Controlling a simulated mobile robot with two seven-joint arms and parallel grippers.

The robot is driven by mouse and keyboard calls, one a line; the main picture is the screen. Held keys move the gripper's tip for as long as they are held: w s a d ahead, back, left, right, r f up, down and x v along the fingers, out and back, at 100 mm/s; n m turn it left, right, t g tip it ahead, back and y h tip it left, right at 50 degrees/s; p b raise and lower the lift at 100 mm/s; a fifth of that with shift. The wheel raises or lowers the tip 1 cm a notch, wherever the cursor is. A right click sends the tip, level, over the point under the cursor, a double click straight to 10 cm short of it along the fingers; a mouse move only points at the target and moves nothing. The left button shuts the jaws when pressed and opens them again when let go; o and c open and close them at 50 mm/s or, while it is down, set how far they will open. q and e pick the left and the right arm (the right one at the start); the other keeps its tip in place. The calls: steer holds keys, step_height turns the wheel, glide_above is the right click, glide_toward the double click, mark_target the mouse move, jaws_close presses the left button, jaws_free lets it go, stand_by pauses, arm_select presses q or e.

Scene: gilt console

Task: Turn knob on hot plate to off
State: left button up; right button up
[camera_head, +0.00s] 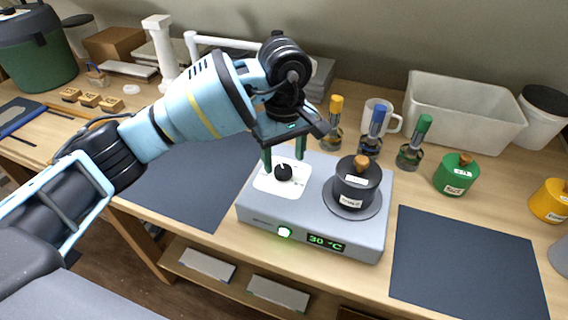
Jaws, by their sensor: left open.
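The grey hot plate (310,224) sits on the wooden table in the middle of the camera_head view. Its black knob (283,172) stands on a white panel (265,183) on the top left. The front shows a green light (285,232) and a green display (326,243) reading 30 °C. A dark pot (355,186) with a wooden lid knob stands on the round plate at the right. My left gripper (284,162) is open and points down over the knob, its green fingers on either side of it. Whether they touch it I cannot tell. My right gripper is not in view.
Bottles with yellow, blue and green caps (424,123) and a white mug (394,118) stand behind the hot plate. A white bin (465,108) and a green jar (456,174) are at the right. Dark mats (466,262) lie clear on both sides.

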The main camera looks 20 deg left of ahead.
mark_target(284, 170)
arm_select(q)
steer(key=shift+f, duration=1.55)
steer(key=c, duration=1)
